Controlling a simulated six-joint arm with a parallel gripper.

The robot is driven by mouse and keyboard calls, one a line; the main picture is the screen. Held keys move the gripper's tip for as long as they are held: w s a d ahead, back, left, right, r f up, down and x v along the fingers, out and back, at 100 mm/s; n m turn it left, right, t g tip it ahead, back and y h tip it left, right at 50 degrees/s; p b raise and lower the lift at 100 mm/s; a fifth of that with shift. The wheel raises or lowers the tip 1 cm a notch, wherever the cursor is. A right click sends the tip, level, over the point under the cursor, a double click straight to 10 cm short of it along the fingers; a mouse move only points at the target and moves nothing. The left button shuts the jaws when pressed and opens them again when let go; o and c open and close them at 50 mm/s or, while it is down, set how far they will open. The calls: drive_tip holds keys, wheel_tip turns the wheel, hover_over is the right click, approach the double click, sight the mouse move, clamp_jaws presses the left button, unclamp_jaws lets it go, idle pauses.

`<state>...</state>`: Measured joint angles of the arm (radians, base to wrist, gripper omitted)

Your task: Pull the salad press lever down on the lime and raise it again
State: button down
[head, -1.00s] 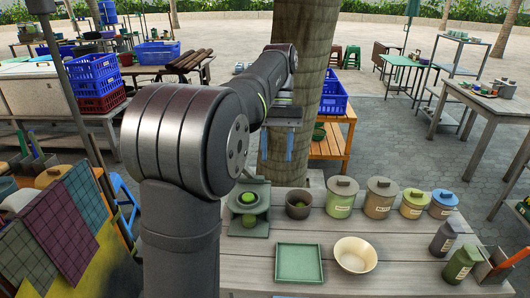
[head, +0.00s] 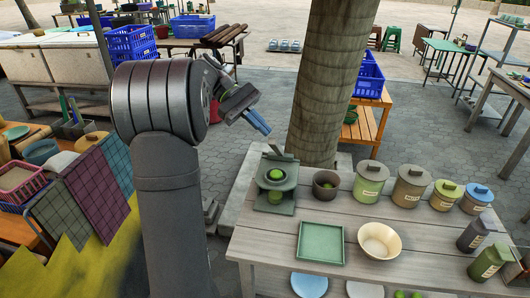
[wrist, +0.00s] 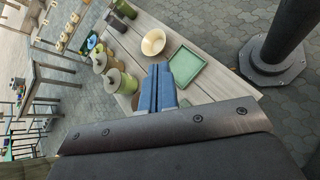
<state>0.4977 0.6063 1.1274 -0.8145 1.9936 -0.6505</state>
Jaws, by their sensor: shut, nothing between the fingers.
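The green salad press (head: 275,198) stands at the left end of the wooden table. A green lime (head: 276,174) sits in the press, under its upper part. The short grey lever (head: 276,149) sticks up at the back of the press, tilted up to the left. My gripper (head: 267,130) is shut and empty, with its blue fingers together, above and a little left of the lever and apart from it. The fingers also show in the wrist view (wrist: 159,66), where I cannot make out the press.
A dark pot (head: 326,184) with something green inside stands right of the press. A green tray (head: 321,243), a cream bowl (head: 380,241) and several lidded jars (head: 411,186) fill more of the table. A tree trunk (head: 328,85) rises behind the press.

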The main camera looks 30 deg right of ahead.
sight(277, 148)
drive_tip(key=w+a+f+n+g+h, duration=0.1)
drive_tip(key=w+a+f+n+h, duration=0.25)
drive_tip(key=f+n+h, duration=0.4)
drive_tip(key=w+a+f+n+h, duration=0.2)
drive_tip(key=a+f+n+h, duration=0.25)
drive_tip(key=f+n, duration=0.55)
drive_tip(key=s+d+r+n, duration=0.2)
drive_tip(key=d+r, duration=0.4)
drive_tip(key=d, duration=0.4)
drive_tip(key=shift+s+r, duration=0.4)
drive_tip(key=shift+s, duration=0.5)
